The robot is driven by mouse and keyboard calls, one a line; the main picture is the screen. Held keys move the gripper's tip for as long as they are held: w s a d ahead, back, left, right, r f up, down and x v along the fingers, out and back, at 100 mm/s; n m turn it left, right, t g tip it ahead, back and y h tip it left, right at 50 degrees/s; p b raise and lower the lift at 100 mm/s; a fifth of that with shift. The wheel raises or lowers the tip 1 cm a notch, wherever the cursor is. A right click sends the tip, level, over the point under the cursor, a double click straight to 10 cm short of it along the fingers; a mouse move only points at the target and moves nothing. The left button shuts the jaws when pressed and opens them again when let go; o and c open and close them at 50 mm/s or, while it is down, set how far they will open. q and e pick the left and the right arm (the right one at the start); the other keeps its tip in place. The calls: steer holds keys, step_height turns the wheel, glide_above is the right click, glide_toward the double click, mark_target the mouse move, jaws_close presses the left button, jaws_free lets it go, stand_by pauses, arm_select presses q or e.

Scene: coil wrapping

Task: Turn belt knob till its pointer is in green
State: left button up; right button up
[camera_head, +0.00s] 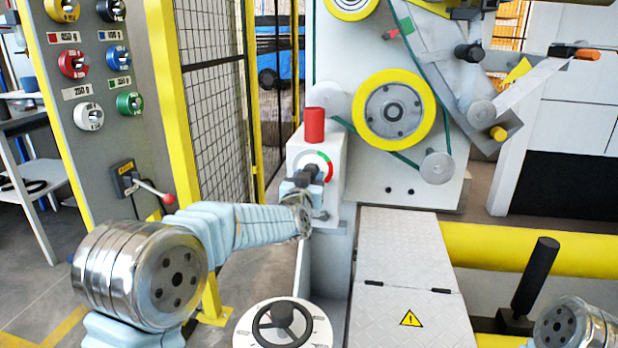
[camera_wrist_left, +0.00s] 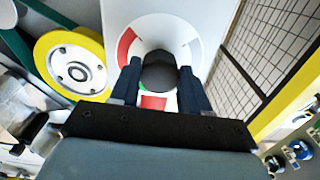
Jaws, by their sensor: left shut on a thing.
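The pointer cannot be made out. My right gripper is out of view; only part of that arm shows at bottom right.
A red cylinder (camera_head: 314,125) stands on top of the white box. A handwheel (camera_head: 282,323) is below my left forearm. A panel with coloured knobs (camera_head: 100,75) and a mesh fence (camera_head: 212,100) are at left. A black upright handle (camera_head: 535,275) is at right.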

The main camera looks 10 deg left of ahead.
arm_select(q)
steer(key=shift+f, duration=0.25)
steer(key=o, duration=1.1)
steer(key=shift+r, duration=0.15)
steer(key=shift+c, duration=0.2)
steer(key=s+b, duration=0.1)
steer(key=s, duration=1.2)
steer(key=shift+s+b, duration=0.3)
steer(key=shift+s, duration=0.1)
